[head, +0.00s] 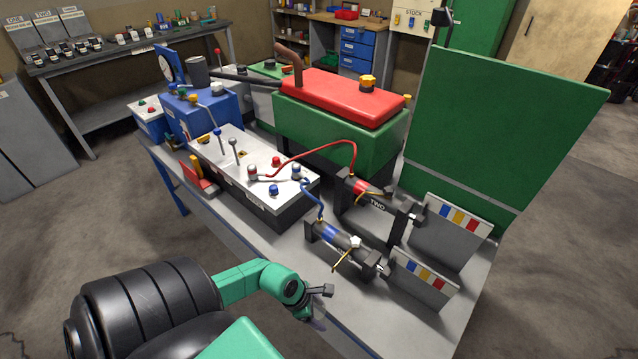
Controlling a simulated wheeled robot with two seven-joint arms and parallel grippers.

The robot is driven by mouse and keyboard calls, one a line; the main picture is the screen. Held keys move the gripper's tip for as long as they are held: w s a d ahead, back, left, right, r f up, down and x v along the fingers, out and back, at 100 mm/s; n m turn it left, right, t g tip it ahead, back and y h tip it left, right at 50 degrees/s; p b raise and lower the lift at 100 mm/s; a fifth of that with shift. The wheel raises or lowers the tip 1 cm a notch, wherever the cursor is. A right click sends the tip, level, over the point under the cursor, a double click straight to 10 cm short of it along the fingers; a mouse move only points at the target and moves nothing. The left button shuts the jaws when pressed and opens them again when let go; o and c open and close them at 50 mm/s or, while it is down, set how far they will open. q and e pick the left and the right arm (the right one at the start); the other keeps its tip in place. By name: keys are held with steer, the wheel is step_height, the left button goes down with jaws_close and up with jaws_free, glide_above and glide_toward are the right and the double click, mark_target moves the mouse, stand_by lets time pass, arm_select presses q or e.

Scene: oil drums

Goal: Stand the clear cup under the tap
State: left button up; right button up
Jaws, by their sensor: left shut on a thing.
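My left gripper (322,291) is over the front edge of the grey bench, shut. A small, see-through shape (318,322) shows just below it and looks like the clear cup; the arm hides part of it. Right of and beyond the gripper, a black cylinder with a blue band (330,236) lies on the bench, with a thin brass piece (343,262) at its front that may be a tap. The gripper is apart from it. A second black cylinder marked TWO (368,194) with a red band lies behind. My right gripper is out of view.
Two grey plates with coloured squares (424,282) (452,230) stand right of the cylinders. A white control box (230,165) with levers and a red-and-green machine (340,115) stand behind. Red and blue hoses run to the cylinders. The bench's front strip (385,325) is bare.

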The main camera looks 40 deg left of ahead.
arm_select(q)
steer(key=b, duration=0.6)
glide_toward(340, 286)
steer(key=f, duration=0.1)
steer(key=d+f, duration=0.1)
steer(key=f, duration=0.1)
steer(key=d+f, duration=0.1)
steer(key=f, duration=0.1)
steer(key=shift+w+d, duration=0.1)
steer(key=shift+w, duration=0.1)
steer(key=shift+w+r+b, duration=0.15)
steer(key=shift+w+b, duration=0.2)
steer(key=shift+w, duration=0.25)
steer(key=shift+w+r, duration=0.1)
steer(key=shift+r, duration=0.05)
steer(key=shift+a+f+b, duration=0.25)
steer(key=shift+f+b, duration=0.25)
steer(key=shift+f, duration=0.05)
steer(key=o, duration=1.3)
steer(key=shift+r, duration=0.1)
steer(key=v, duration=1.4)
steer(key=shift+r, duration=0.3)
